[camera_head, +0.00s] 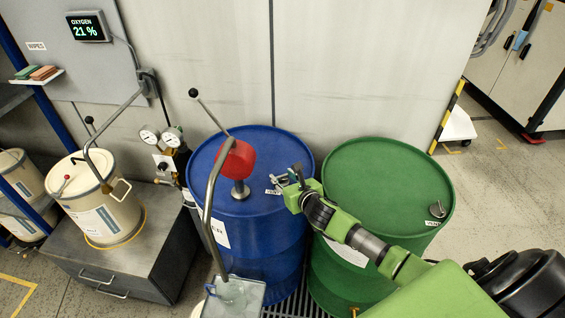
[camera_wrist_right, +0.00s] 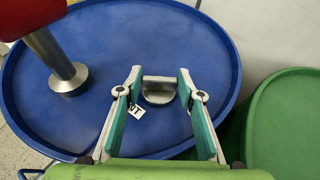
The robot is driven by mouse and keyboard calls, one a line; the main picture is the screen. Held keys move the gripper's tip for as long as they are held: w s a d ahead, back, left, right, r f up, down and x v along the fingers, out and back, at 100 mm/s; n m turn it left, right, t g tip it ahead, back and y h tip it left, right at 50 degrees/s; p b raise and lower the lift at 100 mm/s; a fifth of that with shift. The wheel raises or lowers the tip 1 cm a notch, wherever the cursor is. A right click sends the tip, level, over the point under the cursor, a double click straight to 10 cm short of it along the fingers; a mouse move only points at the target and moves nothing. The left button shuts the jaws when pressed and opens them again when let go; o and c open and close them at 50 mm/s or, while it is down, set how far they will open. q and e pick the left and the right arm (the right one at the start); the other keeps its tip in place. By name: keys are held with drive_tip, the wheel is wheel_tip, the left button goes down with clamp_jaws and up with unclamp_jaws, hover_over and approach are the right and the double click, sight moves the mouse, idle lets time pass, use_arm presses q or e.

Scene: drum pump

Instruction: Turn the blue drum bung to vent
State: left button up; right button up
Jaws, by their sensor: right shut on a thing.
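The blue drum (camera_head: 262,240) stands in the middle of the head view. Its bung, a grey round plug with a raised bar grip, shows in the right wrist view (camera_wrist_right: 158,96) near the drum's edge. A small white tag marked VENT (camera_head: 272,192) lies beside it. My right gripper (camera_head: 284,181) reaches in from the right over the blue lid. In the right wrist view its two green-padded fingers (camera_wrist_right: 158,80) stand on either side of the bung's bar, shut on it. In the head view the gripper largely hides the bung. My left gripper is not in view.
A red pump head with a steel tube (camera_head: 240,190) and curved spout (camera_head: 210,200) rises from the blue lid, left of my gripper. A green drum (camera_head: 385,185) with its own bung (camera_head: 437,210) stands close on the right. Gauges (camera_head: 161,138) and a cream pail (camera_head: 104,205) are left.

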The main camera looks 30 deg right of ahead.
drive_tip(key=shift+d+r+n+y+p, duration=0.25)
drive_tip(key=shift+d+n+y+p, duration=0.1)
drive_tip(key=shift+n+y+p, duration=0.55)
drive_tip(key=shift+d+f+n+y, duration=0.1)
drive_tip(key=shift+n+y, duration=0.2)
drive_tip(key=shift+y, duration=0.2)
drive_tip(key=shift+w+d+f+n+g+y, duration=0.1)
drive_tip(key=shift+f+n+g+y, duration=0.25)
drive_tip(key=shift+n+y, duration=0.6)
drive_tip(key=n+g+y+b, duration=0.2)
drive_tip(key=n+y+b, duration=0.1)
drive_tip(key=b, duration=0.3)
drive_tip(key=n+g+y+b, duration=0.2)
drive_tip(key=n+y+b, duration=0.1)
drive_tip(key=b, duration=0.3)
drive_tip(key=shift+w+d+f, duration=0.15)
drive_tip(key=shift+w, duration=0.05)
use_arm(q)
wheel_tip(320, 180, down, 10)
drive_tip(key=b, duration=0.1)
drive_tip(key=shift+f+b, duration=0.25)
drive_tip(key=shift+b, duration=0.15)
use_arm(e)
drive_tip(key=shift+r+n+g+y, duration=0.3)
drive_tip(key=shift+n+g+y, duration=0.05)
drive_tip(key=shift+n+y, duration=0.2)
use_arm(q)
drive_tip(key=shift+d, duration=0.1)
use_arm(e)
drive_tip(key=o, duration=1.1)
